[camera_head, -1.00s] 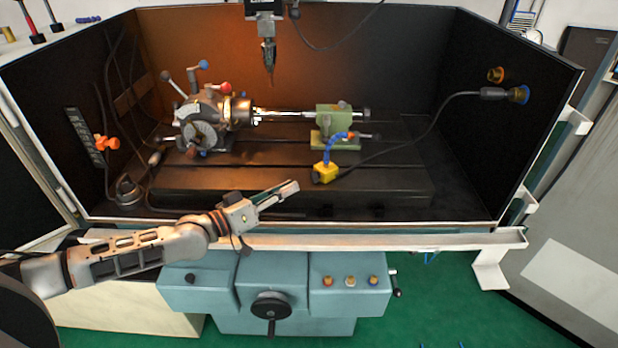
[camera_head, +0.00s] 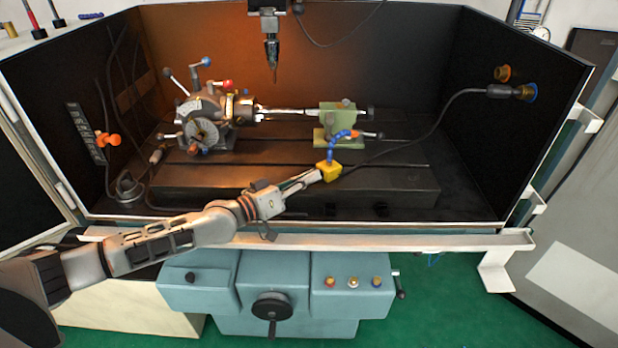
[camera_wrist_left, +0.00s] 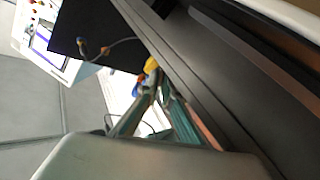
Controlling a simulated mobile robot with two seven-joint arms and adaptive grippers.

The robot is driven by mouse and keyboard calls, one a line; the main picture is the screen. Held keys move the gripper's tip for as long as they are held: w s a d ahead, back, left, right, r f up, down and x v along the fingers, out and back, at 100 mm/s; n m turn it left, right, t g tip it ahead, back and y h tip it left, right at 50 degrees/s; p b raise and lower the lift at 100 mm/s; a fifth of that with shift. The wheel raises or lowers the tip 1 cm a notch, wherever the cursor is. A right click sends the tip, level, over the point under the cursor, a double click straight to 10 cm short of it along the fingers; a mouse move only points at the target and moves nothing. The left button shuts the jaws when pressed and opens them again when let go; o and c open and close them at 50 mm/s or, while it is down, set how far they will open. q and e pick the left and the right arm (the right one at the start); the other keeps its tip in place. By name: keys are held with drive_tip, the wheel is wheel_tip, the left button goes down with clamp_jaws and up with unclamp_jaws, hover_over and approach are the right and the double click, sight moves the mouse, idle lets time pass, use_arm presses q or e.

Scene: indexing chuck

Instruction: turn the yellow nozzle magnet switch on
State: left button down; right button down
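The yellow nozzle magnet (camera_head: 328,172) is a small block at the front of the machine bed, with a blue jointed hose rising from it to an orange tip. My left gripper (camera_head: 317,176) reaches in over the front edge, its fingertips right at the near left side of the block. In the left wrist view the yellow block (camera_wrist_left: 151,65) shows just beyond the fingertips (camera_wrist_left: 159,84). The fingers look close together; whether they touch the block or how far they are apart is unclear. The switch itself cannot be made out. My right gripper is not in view.
The indexing chuck (camera_head: 207,122) stands behind on the left, and a green tailstock (camera_head: 337,118) behind the magnet. A spindle (camera_head: 271,45) hangs above. A dark cable (camera_head: 430,136) runs from the magnet to the right wall. The front rail (camera_head: 400,241) lies below my arm.

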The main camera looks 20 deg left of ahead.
use_arm(q)
drive_tip(key=shift+r+m+p, duration=0.15)
drive_tip(key=shift+m+p, duration=0.6)
drive_tip(key=shift+m, duration=0.55)
drive_tip(key=shift+m+p, duration=0.55)
drive_tip(key=shift+m, duration=0.95)
drive_tip(key=shift+s, duration=0.1)
drive_tip(key=c, duration=2.5)
unclamp_jaws()
drive_tip(key=shift+c, duration=0.2)
